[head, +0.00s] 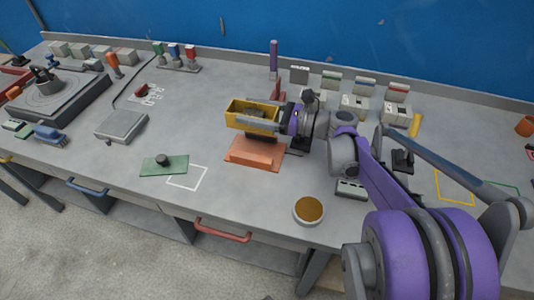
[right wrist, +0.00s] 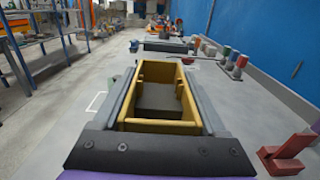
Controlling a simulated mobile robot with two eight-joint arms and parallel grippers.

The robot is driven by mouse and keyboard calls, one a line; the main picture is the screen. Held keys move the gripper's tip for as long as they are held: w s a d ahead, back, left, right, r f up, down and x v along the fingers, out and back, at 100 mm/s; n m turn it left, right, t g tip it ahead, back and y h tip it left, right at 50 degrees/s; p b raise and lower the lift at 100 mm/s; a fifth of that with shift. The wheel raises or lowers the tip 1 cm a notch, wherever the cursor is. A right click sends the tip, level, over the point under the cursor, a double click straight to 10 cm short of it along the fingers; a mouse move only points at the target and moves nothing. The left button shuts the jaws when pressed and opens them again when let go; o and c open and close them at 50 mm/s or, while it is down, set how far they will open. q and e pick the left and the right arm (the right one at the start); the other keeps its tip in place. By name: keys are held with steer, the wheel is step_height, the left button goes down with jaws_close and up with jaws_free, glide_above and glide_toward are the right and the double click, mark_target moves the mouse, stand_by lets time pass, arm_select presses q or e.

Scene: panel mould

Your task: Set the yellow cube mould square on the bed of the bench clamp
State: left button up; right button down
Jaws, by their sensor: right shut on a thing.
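The yellow cube mould (head: 237,119) is an open-topped box in my right gripper (head: 262,116). In the right wrist view the mould (right wrist: 160,127) sits between the two grey fingers, its open top and grey inside floor showing. An orange-red plate, apparently the bench clamp (head: 243,155), lies on the bench below the mould in the head view. The mould appears held above it; the exact gap is unclear. The mould and gripper hide part of the clamp's bed. My left gripper is not in view.
A round brown-filled dish (head: 308,210) stands near the front edge. A green plate with a black knob (head: 164,165) and a white outlined square (head: 187,177) lie left of the clamp. A red stand (right wrist: 287,152) stands close right of the gripper in the wrist view.

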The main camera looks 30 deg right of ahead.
steer(key=shift+s+d, duration=0.2)
steer(key=shift+f, duration=0.3)
steer(key=b, duration=0.2)
glide_above(256, 151)
step_height(256, 151, down, 6)
steer(key=shift+w+d+r, duration=0.1)
steer(key=shift+r, duration=0.15)
steer(key=shift+f, duration=2)
arm_select(q)
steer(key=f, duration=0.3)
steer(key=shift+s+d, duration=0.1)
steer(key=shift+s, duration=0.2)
steer(key=shift+b, duration=0.3)
arm_select(e)
steer(key=shift+f, duration=0.2)
jaws_free()
steer(key=shift+r, duration=0.1)
steer(key=shift+r, duration=0.1)
